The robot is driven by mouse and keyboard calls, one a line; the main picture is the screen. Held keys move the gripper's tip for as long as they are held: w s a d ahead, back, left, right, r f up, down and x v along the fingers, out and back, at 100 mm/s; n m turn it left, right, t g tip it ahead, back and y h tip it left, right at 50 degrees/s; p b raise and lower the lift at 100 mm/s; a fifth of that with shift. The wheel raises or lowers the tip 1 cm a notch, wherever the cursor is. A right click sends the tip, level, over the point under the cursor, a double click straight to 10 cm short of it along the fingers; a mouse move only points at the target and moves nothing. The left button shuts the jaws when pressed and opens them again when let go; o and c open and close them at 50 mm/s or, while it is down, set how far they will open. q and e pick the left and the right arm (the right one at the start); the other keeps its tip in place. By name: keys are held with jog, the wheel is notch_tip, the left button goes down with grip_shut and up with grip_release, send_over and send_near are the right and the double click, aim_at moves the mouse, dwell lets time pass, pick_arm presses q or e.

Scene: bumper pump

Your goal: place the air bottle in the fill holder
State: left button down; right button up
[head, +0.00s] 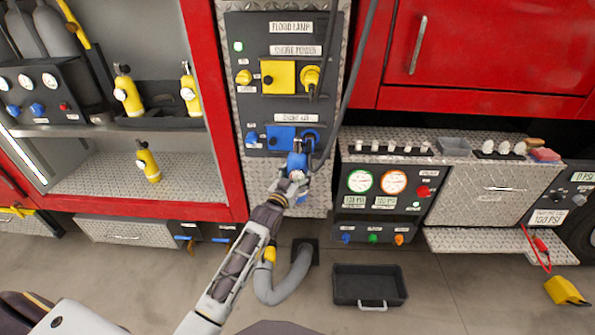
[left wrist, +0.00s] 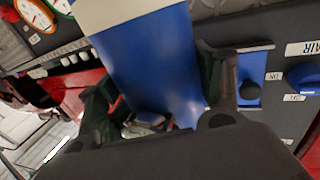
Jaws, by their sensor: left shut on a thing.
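Three yellow air bottles with dark valve tops show in the left cabinet in the head view. One bottle (head: 129,97) and another bottle (head: 190,95) stand at a black holder (head: 158,123) on the upper shelf. A third bottle (head: 149,165) stands alone on the lower shelf. I cannot tell for certain which part is the fill holder. My left gripper (head: 295,178) is away from the bottles, at the middle panel. It is shut on a blue connector (head: 297,160), which fills much of the left wrist view (left wrist: 160,65). My right gripper is not in view.
A black gauge panel (head: 43,90) stands left of the holder. The middle panel (head: 285,55) carries a yellow plug (head: 310,76) and a blue outlet cover (head: 281,138). A dark hose (head: 357,75) hangs beside it. A black tray (head: 368,288) lies on the floor.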

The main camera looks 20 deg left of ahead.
pick_arm(q)
jog(key=shift+w+a+f, duration=0.1)
jog(key=shift+w+f, duration=0.3)
jog(key=shift+f, duration=0.35)
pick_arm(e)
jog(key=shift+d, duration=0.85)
pick_arm(q)
jog(key=c, duration=0.7)
grip_release()
jog(key=shift+f, duration=0.35)
jog(key=o, duration=0.5)
jog(key=shift+s+r, duration=0.1)
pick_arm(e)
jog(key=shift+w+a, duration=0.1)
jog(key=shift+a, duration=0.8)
